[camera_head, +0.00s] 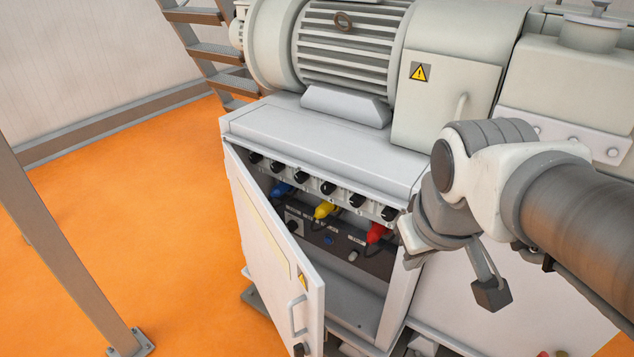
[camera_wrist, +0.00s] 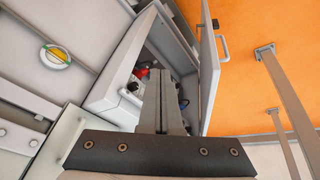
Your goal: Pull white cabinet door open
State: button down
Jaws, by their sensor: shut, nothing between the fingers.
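The white cabinet door (camera_head: 275,250) stands open, swung out to the left on its left-side hinge. Its handle (camera_head: 297,314) is on the free edge, near the bottom of the head view. The door also shows edge-on in the wrist view (camera_wrist: 209,75), with its handle (camera_wrist: 224,46) beyond it. The white cabinet (camera_head: 330,150) shows its inside. My gripper (camera_head: 410,256) is at the right side of the cabinet opening, apart from the door and its handle. In the wrist view my gripper's fingers (camera_wrist: 160,78) are together and empty, in front of the opening.
Inside the cabinet are a row of black knobs (camera_head: 327,187) and blue, yellow (camera_head: 325,210) and red (camera_head: 377,232) plugs. A large motor (camera_head: 350,45) sits on top. A grey post (camera_head: 65,255) stands left; orange floor (camera_head: 120,190) between is clear.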

jog(key=w+d+f+n+g+y+p, duration=0.1)
jog(key=w+f+n+g+p, duration=0.5)
jog(key=w+f+n+p, duration=0.65)
jog(key=s+a+f+n+y+b, duration=0.2)
jog(key=a+f+n+y+b, duration=0.1)
jog(key=a+f+n, duration=0.5)
jog(key=a+f, duration=0.3)
jog(key=f, duration=0.4)
jog(key=shift+s+a+n+g+y+b, duration=0.3)
jog(key=shift+s+a+n+y+b, duration=0.05)
jog(key=shift+s+a+y, duration=0.05)
jog(key=shift+f, duration=0.1)
